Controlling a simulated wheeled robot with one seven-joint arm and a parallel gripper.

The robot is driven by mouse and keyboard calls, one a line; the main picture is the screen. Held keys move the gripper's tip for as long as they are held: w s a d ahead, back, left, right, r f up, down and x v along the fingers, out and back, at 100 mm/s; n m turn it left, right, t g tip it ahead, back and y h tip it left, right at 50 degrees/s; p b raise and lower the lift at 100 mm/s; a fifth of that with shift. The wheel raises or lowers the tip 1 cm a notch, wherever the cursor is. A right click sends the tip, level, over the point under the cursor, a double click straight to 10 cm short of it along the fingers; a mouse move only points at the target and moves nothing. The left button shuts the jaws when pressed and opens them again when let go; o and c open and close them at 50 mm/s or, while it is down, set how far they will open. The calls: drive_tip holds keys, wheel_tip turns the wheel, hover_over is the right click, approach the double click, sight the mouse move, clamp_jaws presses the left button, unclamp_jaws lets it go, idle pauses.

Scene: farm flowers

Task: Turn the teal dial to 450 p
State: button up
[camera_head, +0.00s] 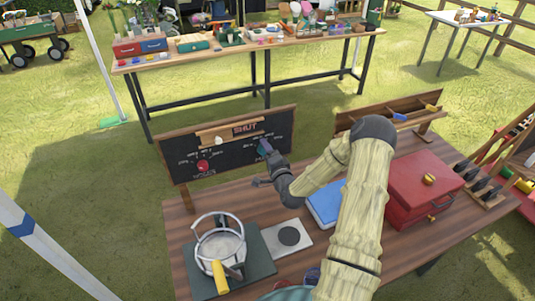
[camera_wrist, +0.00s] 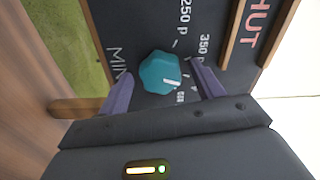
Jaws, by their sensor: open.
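The teal dial (camera_wrist: 160,72) sits on a black chalkboard panel (camera_wrist: 135,22), with a short white mark on its lower right side. Printed labels around it include MIN, 250 p and 350 p; another label below the dial is partly hidden and hard to read. The mark points to the right, roughly between 350 p and that label. My gripper (camera_wrist: 160,74) is open, with one purple finger on each side of the dial; contact cannot be told. In the head view the dial (camera_head: 264,147) is partly covered by my gripper (camera_head: 268,160).
A red dial (camera_head: 203,166) and a wooden SHUT sign (camera_head: 232,131) are on the same panel.

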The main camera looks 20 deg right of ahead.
drive_tip(key=s, duration=1.7)
drive_tip(key=shift+s+p, duration=0.2)
drive_tip(key=shift+p, duration=0.25)
drive_tip(key=shift+a, duration=0.1)
